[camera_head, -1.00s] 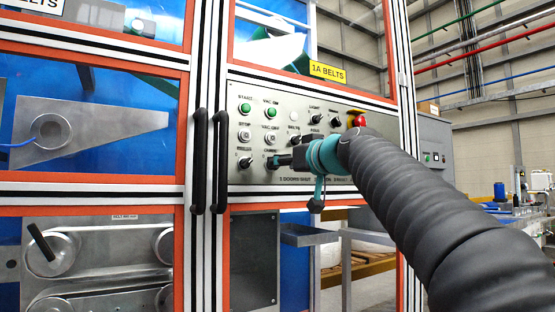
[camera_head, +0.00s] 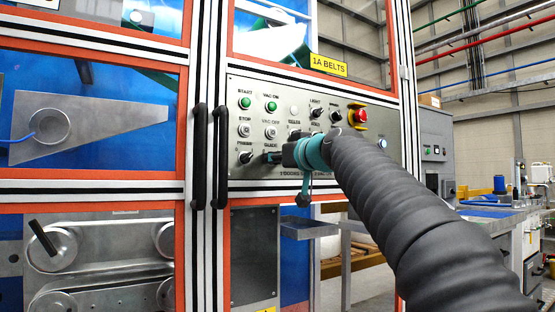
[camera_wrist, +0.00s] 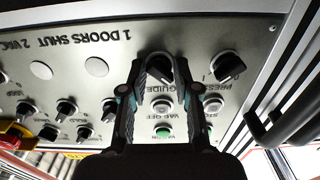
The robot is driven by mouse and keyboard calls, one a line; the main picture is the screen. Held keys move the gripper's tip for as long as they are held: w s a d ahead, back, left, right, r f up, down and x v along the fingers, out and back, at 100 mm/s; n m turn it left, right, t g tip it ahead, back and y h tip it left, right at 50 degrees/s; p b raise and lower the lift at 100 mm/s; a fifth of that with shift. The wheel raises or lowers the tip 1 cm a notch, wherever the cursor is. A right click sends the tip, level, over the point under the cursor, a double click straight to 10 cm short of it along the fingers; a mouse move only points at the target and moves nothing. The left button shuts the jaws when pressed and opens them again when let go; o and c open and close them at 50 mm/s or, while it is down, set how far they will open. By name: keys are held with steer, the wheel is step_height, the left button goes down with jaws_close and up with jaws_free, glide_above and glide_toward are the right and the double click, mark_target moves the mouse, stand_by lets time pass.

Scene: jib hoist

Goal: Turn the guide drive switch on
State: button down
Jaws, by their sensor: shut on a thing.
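The guide drive switch (camera_wrist: 160,66) is a black rotary knob above the upside-down GUIDE label in the wrist view. My gripper (camera_wrist: 161,76) is shut on it, one finger on each side. In the head view my gripper (camera_head: 274,157) reaches the bottom row of the silver control panel (camera_head: 310,168), just under the GUIDE label. The gripper hides the knob there, and its exact angle is hard to tell.
A press switch (camera_wrist: 230,68) sits beside the guide switch. Green and white buttons are above it in the head view. A red emergency stop (camera_head: 361,116) on a yellow base is near my arm. Black door handles (camera_head: 197,157) stand left of the panel.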

steer(key=shift+m, duration=0.3)
steer(key=shift+f+m+p, duration=0.15)
steer(key=shift+m+p, duration=2.8)
steer(key=shift+m, duration=5.65)
steer(key=shift+w, duration=0.1)
steer(key=c, duration=0.9)
jaws_free()
steer(key=shift+c, duration=0.2)
